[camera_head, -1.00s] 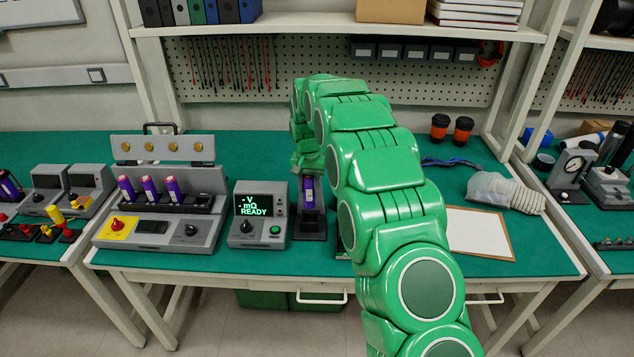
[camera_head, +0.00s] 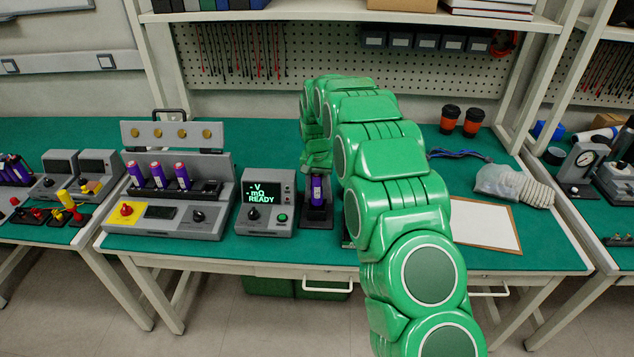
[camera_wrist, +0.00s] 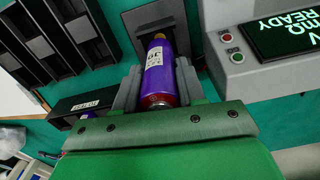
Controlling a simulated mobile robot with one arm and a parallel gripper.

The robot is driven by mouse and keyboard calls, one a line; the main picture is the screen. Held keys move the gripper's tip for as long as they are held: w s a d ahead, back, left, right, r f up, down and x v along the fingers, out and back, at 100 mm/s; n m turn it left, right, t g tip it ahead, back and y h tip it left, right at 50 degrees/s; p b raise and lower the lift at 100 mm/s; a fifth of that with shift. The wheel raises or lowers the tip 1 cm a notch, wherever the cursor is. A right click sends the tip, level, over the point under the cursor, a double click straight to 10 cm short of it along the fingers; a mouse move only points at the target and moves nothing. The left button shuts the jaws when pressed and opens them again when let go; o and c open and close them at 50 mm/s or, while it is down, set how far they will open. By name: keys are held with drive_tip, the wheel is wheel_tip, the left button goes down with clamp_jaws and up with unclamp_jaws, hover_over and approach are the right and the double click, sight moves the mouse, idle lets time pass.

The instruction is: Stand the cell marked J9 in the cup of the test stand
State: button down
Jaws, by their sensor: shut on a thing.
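A purple cell (camera_wrist: 160,72) with a white label is between the fingers of my gripper (camera_wrist: 158,85) in the wrist view. The label is upside down there and its small mark looks like J9. In the head view the cell (camera_head: 317,188) looks upright at the black test stand (camera_head: 316,214), right of the meter (camera_head: 266,203). My gripper (camera_head: 317,160) is shut on it, partly hidden by my arm. The stand's dark plate (camera_wrist: 150,20) lies beyond the cell in the wrist view. The cup is not clearly visible, so I cannot tell whether the cell rests in it.
The meter's screen reads "- V, - mΩ, READY". Further left, three purple cells (camera_head: 159,176) stand in a grey charger (camera_head: 150,218). A black rack (camera_wrist: 58,48) with empty compartments is close by in the wrist view. A clipboard (camera_head: 484,226) and a bag (camera_head: 508,184) lie right.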

sight(317, 193)
drive_tip(key=shift+f, duration=1.35)
drive_tip(key=shift+f, duration=0.85)
drive_tip(key=c, duration=0.6)
unclamp_jaws()
drive_tip(key=shift+r, duration=3)
